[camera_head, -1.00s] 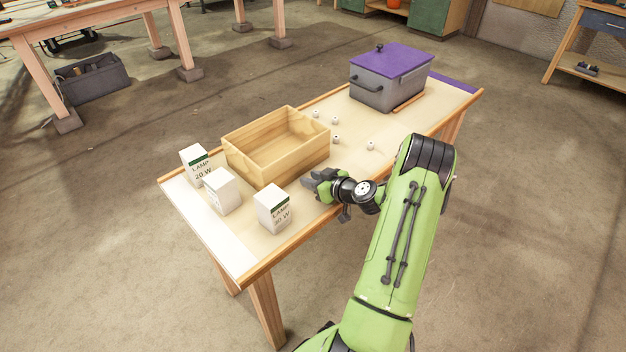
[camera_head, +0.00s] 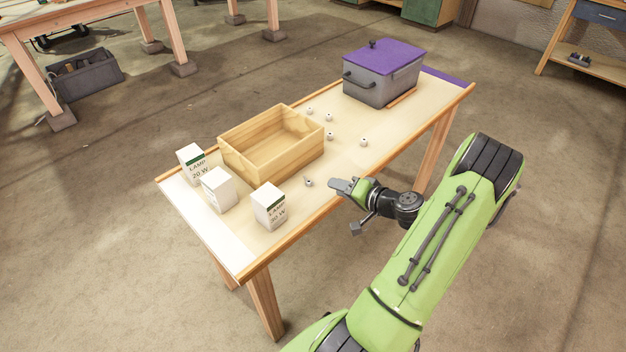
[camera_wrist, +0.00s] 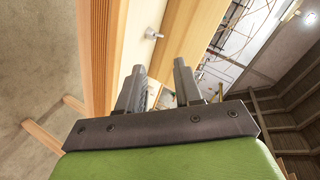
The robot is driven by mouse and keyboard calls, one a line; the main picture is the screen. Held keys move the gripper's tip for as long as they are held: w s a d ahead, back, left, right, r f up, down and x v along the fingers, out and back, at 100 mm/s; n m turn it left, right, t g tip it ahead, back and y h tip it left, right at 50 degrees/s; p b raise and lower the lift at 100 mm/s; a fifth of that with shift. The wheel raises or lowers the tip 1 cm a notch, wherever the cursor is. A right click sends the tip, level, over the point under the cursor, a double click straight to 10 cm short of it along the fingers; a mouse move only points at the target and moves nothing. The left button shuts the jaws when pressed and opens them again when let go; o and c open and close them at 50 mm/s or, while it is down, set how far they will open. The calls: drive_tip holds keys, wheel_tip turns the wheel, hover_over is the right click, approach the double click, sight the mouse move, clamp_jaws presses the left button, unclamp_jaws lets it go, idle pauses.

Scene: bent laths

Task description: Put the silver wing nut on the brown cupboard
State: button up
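A small silvery piece (camera_head: 308,182) lies on the workbench in front of the open wooden box; it could be the wing nut, but it is too small to be sure. My gripper (camera_head: 340,185) is just right of it, over the bench's front edge, and does not touch it. In the wrist view my gripper's fingers (camera_wrist: 157,78) are apart with nothing between them. A small silvery piece (camera_wrist: 152,34) shows on the wood beyond the fingertips. I see no brown cupboard that I can make out.
The workbench (camera_head: 345,165) carries the wooden box (camera_head: 272,160), several white lamp boxes (camera_head: 269,208), several small pale pieces (camera_head: 364,142) and a grey toolbox with a purple lid (camera_head: 383,75). Green cupboards (camera_head: 428,12) and a wooden shelf unit (camera_head: 580,65) stand behind.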

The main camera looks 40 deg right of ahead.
drive_tip(key=m, duration=2.3)
approach(308, 181)
drive_tip(key=x, duration=0.3)
drive_tip(key=shift+w+d+r, duration=0.1)
drive_tip(key=shift+w+r, duration=0.2)
drive_tip(key=shift+w, duration=0.1)
drive_tip(key=b+x, duration=0.1)
drive_tip(key=x, duration=0.5)
drive_tip(key=shift+r+b, duration=0.15)
drive_tip(key=shift+b, duration=0.2)
clamp_jaws()
